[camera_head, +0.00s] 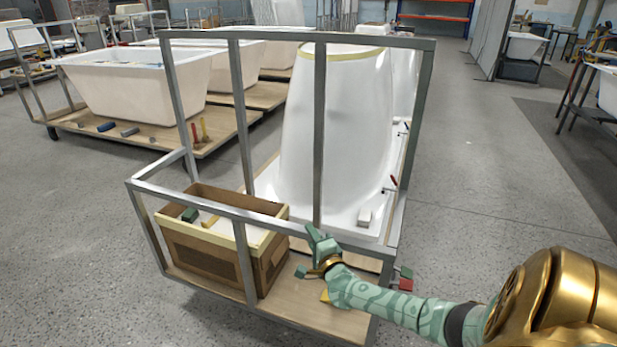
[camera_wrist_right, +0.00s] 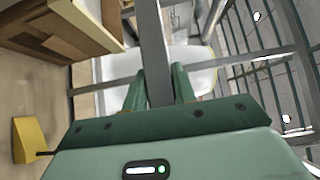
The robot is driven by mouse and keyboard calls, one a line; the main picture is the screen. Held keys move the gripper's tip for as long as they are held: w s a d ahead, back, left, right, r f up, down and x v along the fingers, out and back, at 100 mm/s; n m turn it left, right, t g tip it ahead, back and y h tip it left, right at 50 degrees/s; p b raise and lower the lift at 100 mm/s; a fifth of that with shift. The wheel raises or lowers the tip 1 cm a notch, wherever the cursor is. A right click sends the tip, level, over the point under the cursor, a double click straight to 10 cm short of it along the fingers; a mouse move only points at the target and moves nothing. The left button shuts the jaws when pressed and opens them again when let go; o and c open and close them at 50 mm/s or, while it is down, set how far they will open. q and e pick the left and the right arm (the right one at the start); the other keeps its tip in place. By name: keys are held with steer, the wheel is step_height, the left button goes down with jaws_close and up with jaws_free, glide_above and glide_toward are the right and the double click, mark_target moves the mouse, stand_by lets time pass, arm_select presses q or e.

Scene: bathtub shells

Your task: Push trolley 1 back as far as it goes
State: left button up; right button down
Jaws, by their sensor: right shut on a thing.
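The near trolley has a grey metal frame (camera_head: 290,38) at its front and a wooden deck (camera_head: 210,288); I see no number on it. A large white tub shell (camera_head: 335,130) stands on end on it. My right gripper (camera_head: 314,238) is at the low front rail (camera_head: 230,212), near its right end. In the right wrist view its two green fingers (camera_wrist_right: 160,88) lie on either side of a grey bar (camera_wrist_right: 155,50) and are shut on it. The contact is partly hidden in the head view. My left gripper is out of view.
A brown box (camera_head: 205,248) stands on the deck's front left. A yellow wedge (camera_wrist_right: 30,139) lies on the deck near my right gripper. A second trolley with a white tub (camera_head: 135,85) stands at the left. The floor (camera_head: 465,150) at the right is open.

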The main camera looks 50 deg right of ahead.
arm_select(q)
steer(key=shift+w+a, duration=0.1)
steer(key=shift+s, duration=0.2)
arm_select(e)
steer(key=c, duration=1.1)
jaws_free()
steer(key=shift+s+a, duration=0.1)
steer(key=shift+s, duration=0.15)
arm_select(q)
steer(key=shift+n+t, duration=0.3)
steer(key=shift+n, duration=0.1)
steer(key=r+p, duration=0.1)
steer(key=p, duration=0.1)
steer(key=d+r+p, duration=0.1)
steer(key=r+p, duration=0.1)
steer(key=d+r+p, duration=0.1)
steer(key=p, duration=0.1)
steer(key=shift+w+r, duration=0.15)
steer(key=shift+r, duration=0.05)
arm_select(e)
steer(key=v, duration=1.5)
steer(key=shift+s+a, duration=0.15)
steer(key=shift+s, duration=0.2)
